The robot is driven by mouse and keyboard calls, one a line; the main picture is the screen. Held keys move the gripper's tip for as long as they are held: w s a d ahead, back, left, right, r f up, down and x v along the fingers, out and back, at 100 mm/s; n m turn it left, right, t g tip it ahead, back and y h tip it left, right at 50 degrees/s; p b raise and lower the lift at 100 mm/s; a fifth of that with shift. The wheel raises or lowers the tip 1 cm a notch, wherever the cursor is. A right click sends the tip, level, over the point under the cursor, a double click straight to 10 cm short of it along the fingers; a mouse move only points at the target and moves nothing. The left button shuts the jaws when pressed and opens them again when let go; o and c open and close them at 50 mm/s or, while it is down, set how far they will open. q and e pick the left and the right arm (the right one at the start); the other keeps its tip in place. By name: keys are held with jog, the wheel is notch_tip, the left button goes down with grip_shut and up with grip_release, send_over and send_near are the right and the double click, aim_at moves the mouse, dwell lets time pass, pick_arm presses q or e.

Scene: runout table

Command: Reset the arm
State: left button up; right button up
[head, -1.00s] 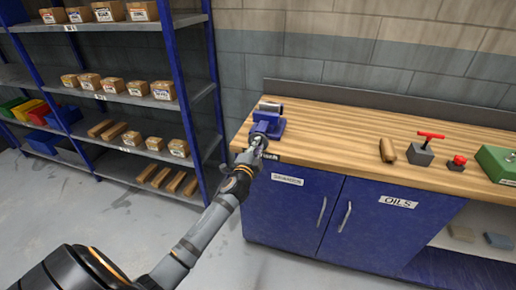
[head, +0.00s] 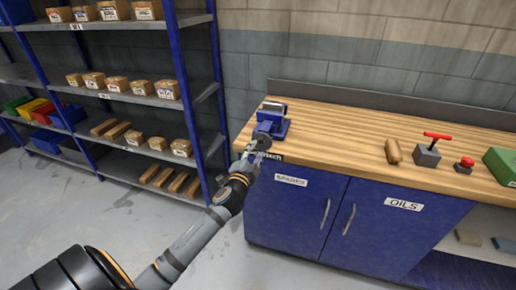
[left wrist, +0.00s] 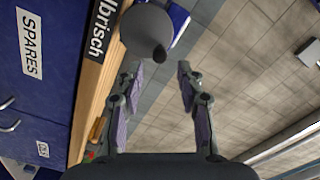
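My left gripper (head: 256,150) is at the front left corner of the workbench, just in front of the blue vise (head: 272,118). In the left wrist view its two fingers (left wrist: 160,70) are spread apart with nothing between them. A grey rounded part with a dark knob (left wrist: 148,30) shows just past the fingertips, and a bit of blue shows beside it. I cannot tell whether the fingers touch anything. The gripper hides the vise's front in the head view. My right gripper is not in view.
The wooden workbench (head: 340,135) has blue doors labelled SPARES and OILS. A brown cylinder (head: 393,151), a grey block with a red T-handle (head: 427,155), a red-knobbed piece (head: 464,165) and a green box (head: 502,163) stand at right. A blue shelf rack (head: 190,90) holds boxes at left.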

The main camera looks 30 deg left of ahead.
pick_arm(q)
jog(key=shift+v, duration=1.2)
jog(key=s+a+f+n+g, duration=0.1)
jog(key=s+f+g, duration=0.25)
jog(key=f, duration=0.85)
jog(key=s+a+f+n+g+h+p, duration=0.15)
jog(key=s+f, duration=0.25)
jog(key=f, duration=0.8)
jog(key=s+a+f+n+g+b, duration=0.1)
jog(key=s+f+n+g, duration=0.15)
jog(key=f, duration=0.95)
jog(key=s+d+f+n+g+p, duration=0.1)
jog(key=s+d+f+g, duration=0.1)
jog(key=s+f, duration=0.55)
jog(key=s+d+f+n+g, duration=0.1)
jog(key=s+d+f+g, duration=0.15)
jog(key=s+f, duration=0.55)
jog(key=s+d+f+n+g+h, duration=0.1)
jog(key=s+d+f+g, duration=0.1)
jog(key=s, duration=0.8)
jog(key=s+d+f+n+g+h, duration=0.1)
jog(key=s+d+f+g, duration=0.1)
jog(key=s, duration=0.9)
notch_tip(320, 180, down, 2)
jog(key=shift+d+f, duration=0.2)
jog(key=shift+d, duration=0.35)
